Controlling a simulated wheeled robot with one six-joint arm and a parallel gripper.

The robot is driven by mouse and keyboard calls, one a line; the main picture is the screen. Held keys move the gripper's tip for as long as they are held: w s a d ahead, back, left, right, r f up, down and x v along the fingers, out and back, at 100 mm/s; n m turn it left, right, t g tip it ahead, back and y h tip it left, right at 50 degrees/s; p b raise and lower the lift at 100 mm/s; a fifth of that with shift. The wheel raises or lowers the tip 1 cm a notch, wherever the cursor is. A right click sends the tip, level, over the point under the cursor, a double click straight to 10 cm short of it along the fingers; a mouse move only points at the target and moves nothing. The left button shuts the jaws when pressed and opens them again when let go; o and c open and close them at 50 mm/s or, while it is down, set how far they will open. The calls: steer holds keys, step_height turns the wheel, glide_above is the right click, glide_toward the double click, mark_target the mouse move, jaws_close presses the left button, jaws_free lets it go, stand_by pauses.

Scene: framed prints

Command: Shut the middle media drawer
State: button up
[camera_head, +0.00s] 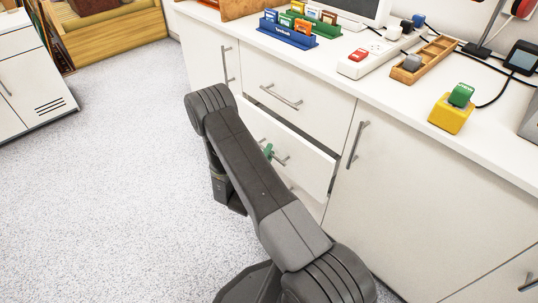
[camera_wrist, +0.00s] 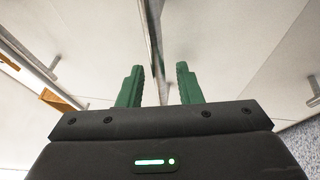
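The middle drawer (camera_head: 312,160) is white and stands pulled out of the cabinet, with a dark gap above its front. Its metal bar handle (camera_head: 282,160) is partly hidden by my arm. A green fingertip of my gripper (camera_head: 267,151) shows at this handle; the rest is hidden behind my arm. In the wrist view, the two green fingers of my gripper (camera_wrist: 159,86) are apart. A metal bar (camera_wrist: 153,40), apparently the drawer handle, runs between them with gaps on both sides. I cannot tell whether a finger touches it.
The upper drawer (camera_head: 300,82) is shut above the middle one. A cabinet door (camera_head: 400,190) with a vertical handle stands to the right. The white counter (camera_head: 375,88) carries chargers, a wooden tray (camera_head: 428,60) and a yellow block (camera_head: 451,114). The speckled floor (camera_head: 110,180) is clear at left.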

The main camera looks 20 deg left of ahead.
mark_target(277, 148)
steer(key=shift+w, duration=0.2)
jaws_close()
steer(key=w, duration=0.1)
steer(key=w+d, duration=0.1)
steer(key=w, duration=0.2)
steer(key=shift+d+b, duration=0.3)
steer(key=shift+b, duration=0.1)
